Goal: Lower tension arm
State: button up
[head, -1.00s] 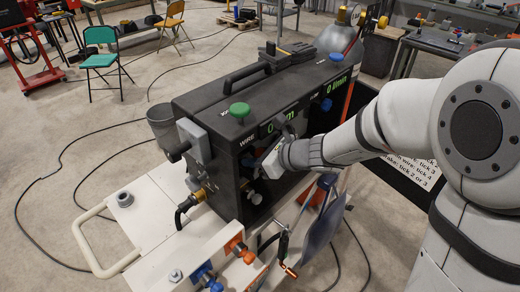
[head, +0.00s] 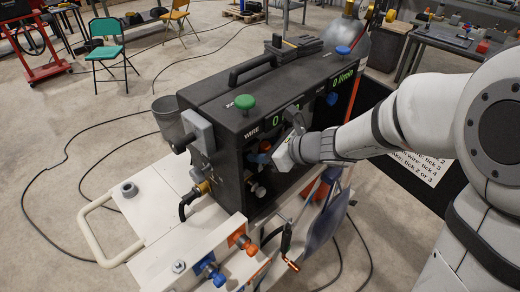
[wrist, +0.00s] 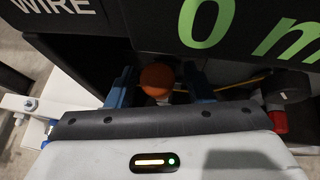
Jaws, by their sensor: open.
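An orange round knob (wrist: 157,80), which looks like the end of the tension arm, sits inside the dark front opening of the black wire feeder (head: 195,95). My gripper (wrist: 160,86) is open, with one blue finger on each side of the knob. I cannot tell whether either finger touches it. In the head view my gripper (head: 263,154) reaches into the feeder's front opening below the WIRE label. The rest of the tension arm is hidden by the feeder and my gripper.
A green knob (head: 244,103) and a blue knob (head: 343,50) stand on the feeder's top. Orange (head: 239,238) and blue (head: 210,271) hose fittings stick out at the cart's front. A yellow wire (wrist: 240,84) and a red part (wrist: 278,121) lie right of the fingers.

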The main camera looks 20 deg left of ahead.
jog(key=v, duration=0.6)
jog(key=shift+d, duration=0.15)
jog(key=shift+s, duration=0.1)
jog(key=shift+c, duration=0.5)
